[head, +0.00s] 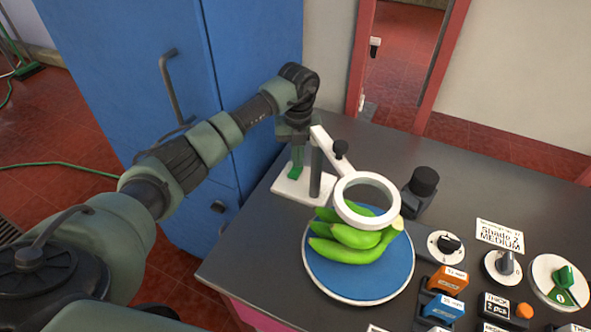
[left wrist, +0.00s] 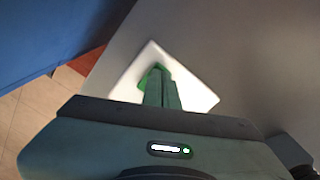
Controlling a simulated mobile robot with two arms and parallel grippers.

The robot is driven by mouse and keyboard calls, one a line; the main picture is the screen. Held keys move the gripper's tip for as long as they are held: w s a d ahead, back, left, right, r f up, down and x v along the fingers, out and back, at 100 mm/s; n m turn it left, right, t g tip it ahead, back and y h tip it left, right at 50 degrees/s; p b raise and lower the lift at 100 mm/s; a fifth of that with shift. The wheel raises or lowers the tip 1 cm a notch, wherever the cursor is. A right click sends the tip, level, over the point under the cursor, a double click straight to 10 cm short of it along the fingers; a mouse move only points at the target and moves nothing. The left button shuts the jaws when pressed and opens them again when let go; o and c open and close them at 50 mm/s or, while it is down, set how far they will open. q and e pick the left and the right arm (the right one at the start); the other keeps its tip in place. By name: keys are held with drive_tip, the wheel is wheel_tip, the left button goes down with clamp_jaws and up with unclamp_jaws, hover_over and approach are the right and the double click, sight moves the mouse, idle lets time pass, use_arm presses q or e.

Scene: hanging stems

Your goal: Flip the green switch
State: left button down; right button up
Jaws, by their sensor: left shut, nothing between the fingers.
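A stand with a white base (head: 310,186) and a dark post carries a white ring (head: 341,197) on an arm. A small green switch (head: 294,173) is on the left part of this base. My left gripper (head: 297,160) points down right over the switch, shut and empty. In the left wrist view, its closed fingers (left wrist: 161,85) reach over the white base (left wrist: 190,88). Bright green of the switch (left wrist: 68,80) shows beside the fingers, which partly hide it. I cannot tell whether they touch. My right gripper is out of view.
Green bananas (head: 350,243) lie on a blue round plate (head: 360,282) below the ring. To the right are dials, a green knob (head: 565,279), orange and blue boxes and label cards. A blue cabinet (head: 250,60) stands close behind my left arm.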

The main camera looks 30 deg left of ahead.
use_arm(q)
drive_tip(key=shift+f+b, duration=0.3)
drive_tip(key=shift+f, duration=0.25)
drive_tip(key=shift+s+r, duration=0.1)
drive_tip(key=shift+r+p, duration=0.6)
drive_tip(key=shift+p, duration=0.05)
drive_tip(key=shift+r+p, duration=1.9)
drive_tip(key=shift+r, duration=0.95)
